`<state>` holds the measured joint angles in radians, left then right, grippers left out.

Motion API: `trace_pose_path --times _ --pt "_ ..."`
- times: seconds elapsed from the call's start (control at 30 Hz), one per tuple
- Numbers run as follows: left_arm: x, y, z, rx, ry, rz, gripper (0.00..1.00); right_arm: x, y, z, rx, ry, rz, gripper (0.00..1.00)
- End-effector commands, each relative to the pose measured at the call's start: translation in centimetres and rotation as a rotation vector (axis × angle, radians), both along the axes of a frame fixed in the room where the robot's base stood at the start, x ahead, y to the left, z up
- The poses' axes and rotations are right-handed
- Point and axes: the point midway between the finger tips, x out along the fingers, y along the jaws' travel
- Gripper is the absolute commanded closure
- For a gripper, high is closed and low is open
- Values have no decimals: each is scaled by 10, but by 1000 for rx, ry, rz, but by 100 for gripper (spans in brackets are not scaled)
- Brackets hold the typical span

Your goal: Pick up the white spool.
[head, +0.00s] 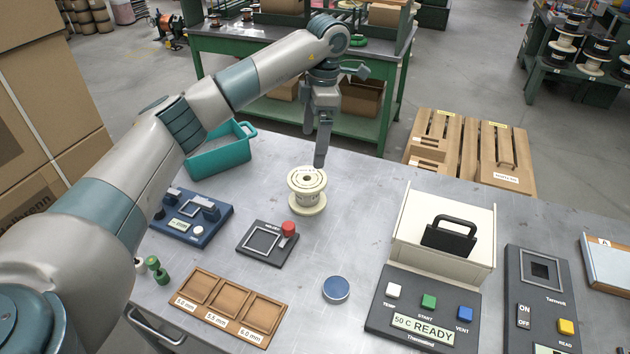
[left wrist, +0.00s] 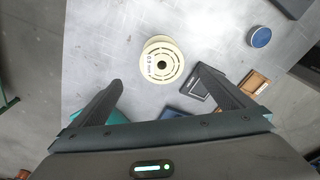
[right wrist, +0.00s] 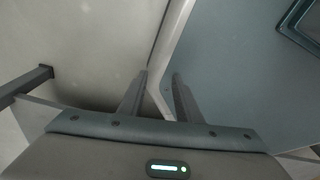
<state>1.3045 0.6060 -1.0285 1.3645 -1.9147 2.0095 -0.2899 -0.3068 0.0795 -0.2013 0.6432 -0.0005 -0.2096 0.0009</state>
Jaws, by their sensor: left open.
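The white spool (head: 307,196) stands upright on the grey metal table, near its far edge. In the left wrist view the spool (left wrist: 161,62) shows from above, ahead of and between the open fingers, with print on its top flange around a dark centre hole. My left gripper (head: 319,150) points down above and just behind the spool, open and empty; it also shows in the left wrist view (left wrist: 160,85). My right gripper (right wrist: 158,80) shows only in the right wrist view, its two fingers a small gap apart with nothing seen between them.
A black device with a red knob (head: 268,243) lies left of the spool. A teal bin (head: 222,152) is at the back left. A wooden tray (head: 230,309), a blue round lid (head: 336,290) and a cream-lidded heater (head: 440,260) are nearer.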

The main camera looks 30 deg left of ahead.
Motion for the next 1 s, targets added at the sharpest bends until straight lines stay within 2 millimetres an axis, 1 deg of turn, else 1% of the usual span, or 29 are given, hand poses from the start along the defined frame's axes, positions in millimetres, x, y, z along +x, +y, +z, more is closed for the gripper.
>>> trace_pose_path --times 0.17,0.43,0.57,0.67,0.77,0.87,1.0 --pt "0 0 0 1 -1 0 0 6 1 0 0 -6 0 69" --pt "0 0 -1 1 1 0 0 3 2 1 2 -5 0 69" --pt "-1 1 -7 0 2 0 0 3 2 3 2 -4 0 69" --pt "-2 2 -16 0 2 0 0 1 1 5 0 4 0 69" --pt "-4 3 -28 1 4 1 0 -9 -2 9 -6 29 0 69" --pt "-5 5 -46 1 6 0 0 -16 -3 16 -9 41 -1 69" --pt "-7 7 -71 1 4 1 0 -14 -3 27 -8 37 -1 69"
